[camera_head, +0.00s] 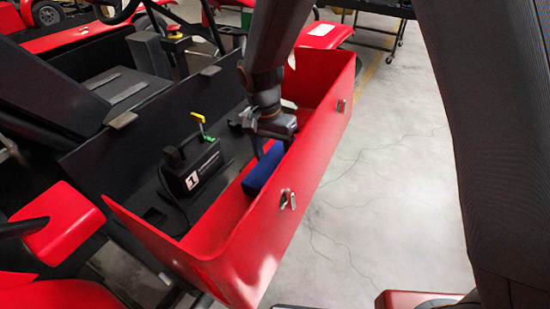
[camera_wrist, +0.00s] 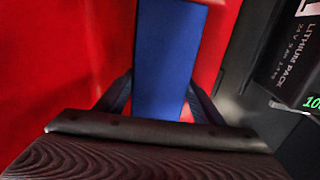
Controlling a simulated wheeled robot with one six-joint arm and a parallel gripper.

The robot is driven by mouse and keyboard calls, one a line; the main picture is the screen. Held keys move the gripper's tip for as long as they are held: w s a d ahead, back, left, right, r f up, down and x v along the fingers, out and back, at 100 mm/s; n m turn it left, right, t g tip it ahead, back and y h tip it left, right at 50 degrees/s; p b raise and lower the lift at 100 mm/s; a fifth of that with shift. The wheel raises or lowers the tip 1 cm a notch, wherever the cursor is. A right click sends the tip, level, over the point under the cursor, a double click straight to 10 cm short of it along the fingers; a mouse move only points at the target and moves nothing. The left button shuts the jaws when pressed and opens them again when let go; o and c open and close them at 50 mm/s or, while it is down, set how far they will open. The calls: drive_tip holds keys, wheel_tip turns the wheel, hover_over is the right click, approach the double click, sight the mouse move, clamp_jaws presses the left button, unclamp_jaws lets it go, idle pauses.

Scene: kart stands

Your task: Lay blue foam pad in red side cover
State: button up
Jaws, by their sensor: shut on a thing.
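The blue foam pad (camera_head: 262,170) is down inside the red side cover (camera_head: 318,145), near its outer wall. In the wrist view the pad (camera_wrist: 168,55) stretches away between my fingers, with red cover surface (camera_wrist: 65,60) to its left and a strip of red to its right. My gripper (camera_head: 268,142) reaches down into the cover and is shut on the pad; its fingers also show in the wrist view (camera_wrist: 158,100). I cannot tell whether the pad touches the cover's floor.
A black lithium battery pack (camera_head: 192,165) with a yellow-tipped part on top stands left of the pad; its label shows in the wrist view (camera_wrist: 290,65). Metal latches (camera_head: 287,199) sit on the cover's outer wall. Open concrete floor (camera_head: 385,175) lies to the right.

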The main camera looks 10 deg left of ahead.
idle(0.4)
drive_tip(key=o, duration=1.1)
drive_tip(key=shift+o, duration=0.2)
drive_tip(key=shift+w+a+r+b, duration=0.1)
drive_tip(key=shift+a+r+b, duration=0.2)
drive_tip(key=shift+r, duration=1)
drive_tip(key=shift+w+a+r+b, duration=0.1)
drive_tip(key=shift+r+b, duration=0.35)
drive_tip(key=shift+r, duration=0.8)
drive_tip(key=shift+a+r+b, duration=0.15)
drive_tip(key=shift+r+b, duration=0.2)
drive_tip(key=shift+r, duration=0.95)
